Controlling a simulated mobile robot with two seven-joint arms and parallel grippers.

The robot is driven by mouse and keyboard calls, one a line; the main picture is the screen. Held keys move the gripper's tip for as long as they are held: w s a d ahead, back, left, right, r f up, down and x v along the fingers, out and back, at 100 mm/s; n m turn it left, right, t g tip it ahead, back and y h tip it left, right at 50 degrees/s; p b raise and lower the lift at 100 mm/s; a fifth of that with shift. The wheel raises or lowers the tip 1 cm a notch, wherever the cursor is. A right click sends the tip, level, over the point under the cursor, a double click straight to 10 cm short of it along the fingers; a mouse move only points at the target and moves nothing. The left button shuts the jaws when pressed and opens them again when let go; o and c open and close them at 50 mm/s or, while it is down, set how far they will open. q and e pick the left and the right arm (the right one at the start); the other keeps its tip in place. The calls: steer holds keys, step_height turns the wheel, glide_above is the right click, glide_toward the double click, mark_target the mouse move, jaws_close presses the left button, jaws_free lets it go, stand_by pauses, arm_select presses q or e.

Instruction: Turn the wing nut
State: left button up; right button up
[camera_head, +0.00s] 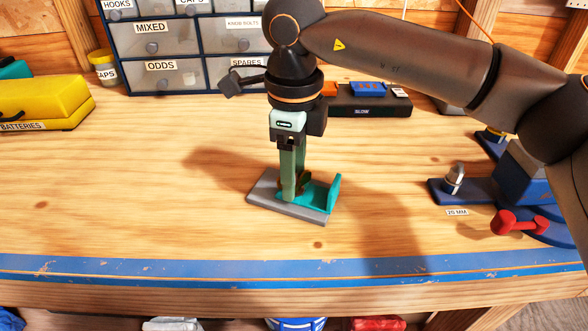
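A grey base plate (284,211) lies on the workbench with a teal bracket (325,196) on it. My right gripper (291,193) points straight down over the plate, its green fingers reaching to just above or onto it. My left gripper is not in view.
A drawer cabinet (196,35) and a black tray (370,106) stand at the back. A yellow batteries case (40,101) is at the left. A blue vise-like tool with a red handle (518,222) is at the right.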

step_height(320, 180, up, 12)
steer(key=p, duration=0.2)
steer(key=shift+r, duration=0.25)
stand_by(0.4)
